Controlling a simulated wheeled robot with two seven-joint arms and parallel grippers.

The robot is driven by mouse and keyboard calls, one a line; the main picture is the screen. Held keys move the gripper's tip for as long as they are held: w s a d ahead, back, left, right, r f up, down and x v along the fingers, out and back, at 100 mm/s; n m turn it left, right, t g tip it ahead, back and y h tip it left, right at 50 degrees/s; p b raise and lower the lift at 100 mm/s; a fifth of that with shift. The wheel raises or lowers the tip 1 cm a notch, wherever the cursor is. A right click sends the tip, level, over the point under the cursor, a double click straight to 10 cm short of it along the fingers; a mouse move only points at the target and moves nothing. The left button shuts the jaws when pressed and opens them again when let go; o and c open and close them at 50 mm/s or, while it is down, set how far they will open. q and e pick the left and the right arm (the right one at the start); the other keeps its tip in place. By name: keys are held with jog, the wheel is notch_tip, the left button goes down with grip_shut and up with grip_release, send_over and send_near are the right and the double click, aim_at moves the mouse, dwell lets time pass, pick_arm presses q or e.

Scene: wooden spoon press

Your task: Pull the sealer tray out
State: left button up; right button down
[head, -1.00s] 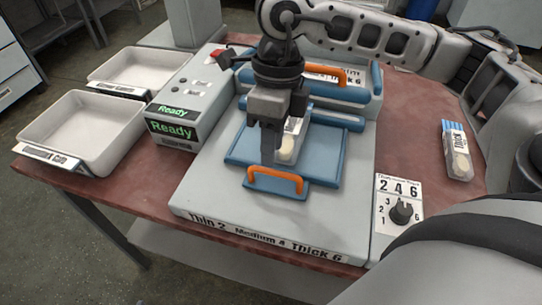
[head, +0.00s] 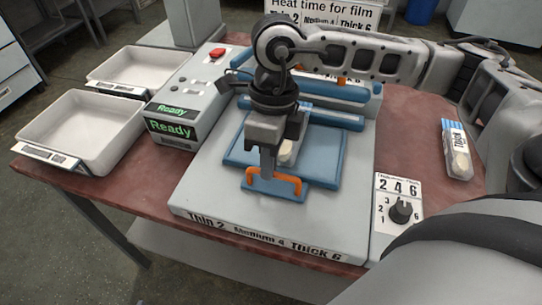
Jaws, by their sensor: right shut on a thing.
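The blue sealer tray (head: 330,158) lies on the grey sealer base (head: 215,195), in front of the blue sealing bars. Its orange handle (head: 297,184) faces the front edge. A clear packet with a pale round item (head: 287,148) lies on the tray, partly hidden behind my gripper. My right gripper (head: 266,174) points down at the left part of the orange handle and is shut on it. The far part of the tray is hidden by my right arm. My left gripper is not in view.
Two white bins (head: 85,125) stand at the left of the table (head: 420,140). A green-lit "Ready" box (head: 172,130) with a red button stands beside the sealer. A dial (head: 400,211) and a "Thick" packet (head: 457,150) are at the right. The sealer's front strip is clear.

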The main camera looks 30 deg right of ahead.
jog(key=s+a, duration=0.2)
jog(key=s+a+b, duration=0.1)
jog(key=a, duration=0.1)
jog(key=shift+s+a, duration=0.25)
jog(key=shift+s, duration=0.15)
jog(key=shift+s+a, duration=0.25)
jog(key=shift+a, duration=0.05)
jog(key=c, duration=1.5)
grip_release()
jog(key=shift+s+a, duration=0.1)
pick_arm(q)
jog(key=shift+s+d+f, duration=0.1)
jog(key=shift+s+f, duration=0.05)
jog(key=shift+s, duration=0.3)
pick_arm(e)
jog(key=shift+r, duration=0.6)
jog(key=r, duration=0.4)
jog(key=w+d+r, duration=0.1)
jog(key=r, duration=0.4)
jog(key=w+d+r, duration=0.1)
jog(key=r, duration=0.4)
jog(key=shift+d+r, duration=0.25)
